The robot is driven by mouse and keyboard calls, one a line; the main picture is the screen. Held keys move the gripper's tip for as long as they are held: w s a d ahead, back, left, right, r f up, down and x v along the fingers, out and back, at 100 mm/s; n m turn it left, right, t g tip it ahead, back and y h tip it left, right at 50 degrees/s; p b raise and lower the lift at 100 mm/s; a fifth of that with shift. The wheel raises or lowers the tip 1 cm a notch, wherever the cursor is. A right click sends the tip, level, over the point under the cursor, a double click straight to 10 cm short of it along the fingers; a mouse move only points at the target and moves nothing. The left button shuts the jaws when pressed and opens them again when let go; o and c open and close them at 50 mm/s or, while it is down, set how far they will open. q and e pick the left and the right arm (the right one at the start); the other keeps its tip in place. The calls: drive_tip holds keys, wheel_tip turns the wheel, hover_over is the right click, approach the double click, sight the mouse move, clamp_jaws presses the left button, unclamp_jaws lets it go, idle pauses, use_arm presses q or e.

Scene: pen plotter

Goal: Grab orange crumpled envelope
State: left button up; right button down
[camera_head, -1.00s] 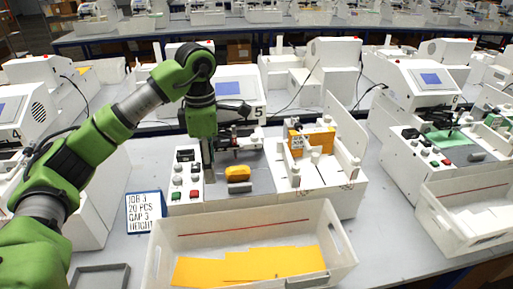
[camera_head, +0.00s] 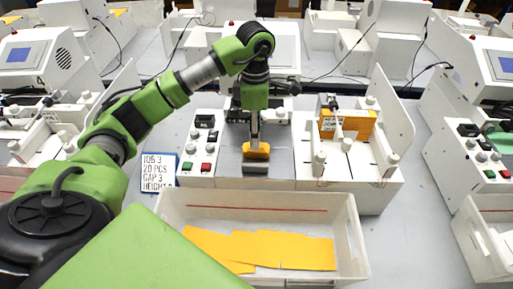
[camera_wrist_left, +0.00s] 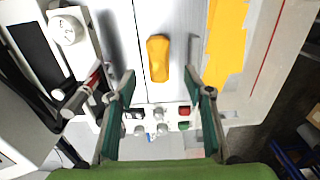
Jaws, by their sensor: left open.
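The orange crumpled envelope (camera_head: 256,151) lies on the grey bed of the white machine in the middle of the head view. My left gripper (camera_head: 254,137) hangs pointing down over the bed, at the envelope's far side in the head view. In the left wrist view its two fingers (camera_wrist_left: 158,84) are spread wide with nothing between them. I cannot tell how high the fingertips are above the envelope. My right gripper is not in view.
A white bin (camera_head: 180,211) with flat orange envelopes (camera_head: 285,250) stands in front of the machine. More orange envelopes (camera_head: 357,124) stand upright in the machine's right part. A button panel (camera_head: 200,148) is left of the bed, beside a job sign (camera_head: 158,172).

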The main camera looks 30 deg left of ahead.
use_arm(q)
drive_tip(key=shift+f, duration=0.45)
wheel_tip(320, 180, down, 4)
drive_tip(key=p, duration=0.3)
drive_tip(key=shift+f, duration=0.15)
drive_tip(key=shift+w+f, duration=0.15)
drive_tip(key=shift+f, duration=0.15)
drive_tip(key=c, duration=0.9)
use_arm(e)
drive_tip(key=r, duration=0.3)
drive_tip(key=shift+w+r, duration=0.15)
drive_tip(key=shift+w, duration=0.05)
